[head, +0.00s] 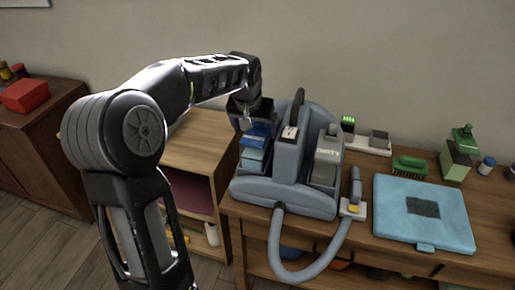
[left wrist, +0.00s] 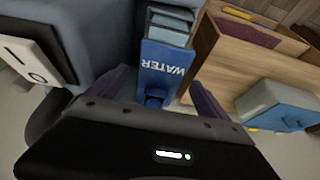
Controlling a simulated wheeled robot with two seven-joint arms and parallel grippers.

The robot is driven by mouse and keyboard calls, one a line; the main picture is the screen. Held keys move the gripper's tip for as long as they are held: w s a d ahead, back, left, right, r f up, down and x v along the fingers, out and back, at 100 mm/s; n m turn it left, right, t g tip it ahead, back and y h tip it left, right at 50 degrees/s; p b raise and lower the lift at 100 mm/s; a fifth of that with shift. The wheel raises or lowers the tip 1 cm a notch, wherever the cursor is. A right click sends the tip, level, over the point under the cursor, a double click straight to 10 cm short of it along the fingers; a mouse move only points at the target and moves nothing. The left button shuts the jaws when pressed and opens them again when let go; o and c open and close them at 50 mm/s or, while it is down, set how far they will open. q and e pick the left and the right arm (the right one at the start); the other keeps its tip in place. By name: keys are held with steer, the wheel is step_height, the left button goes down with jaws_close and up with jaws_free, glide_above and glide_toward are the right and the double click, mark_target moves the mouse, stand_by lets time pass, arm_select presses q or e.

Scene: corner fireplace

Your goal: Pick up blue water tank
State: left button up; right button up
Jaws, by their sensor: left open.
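The blue water tank (head: 253,157) sits in the left side of a grey-blue cleaning machine (head: 285,180) on the wooden table. In the left wrist view the tank (left wrist: 165,62) shows the word WATER on its darker blue face and a lighter blue part behind. My left gripper (head: 245,120) is above the tank in the head view, pointing down. In the left wrist view its two open fingers (left wrist: 158,88) stand on either side of the tank's near blue end. I cannot tell whether they touch it. My right gripper is not in view.
The machine's grey DIRTY tank (head: 327,160) and upright handle (head: 298,100) are close on the right. A hose (head: 292,270) loops over the table front. A wooden shelf (head: 200,145) stands left.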

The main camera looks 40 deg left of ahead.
mark_target(256, 132)
arm_select(q)
steer(key=shift+f, duration=0.15)
steer(key=shift+p+x, duration=0.65)
steer(key=shift+x, duration=1.95)
jaws_close()
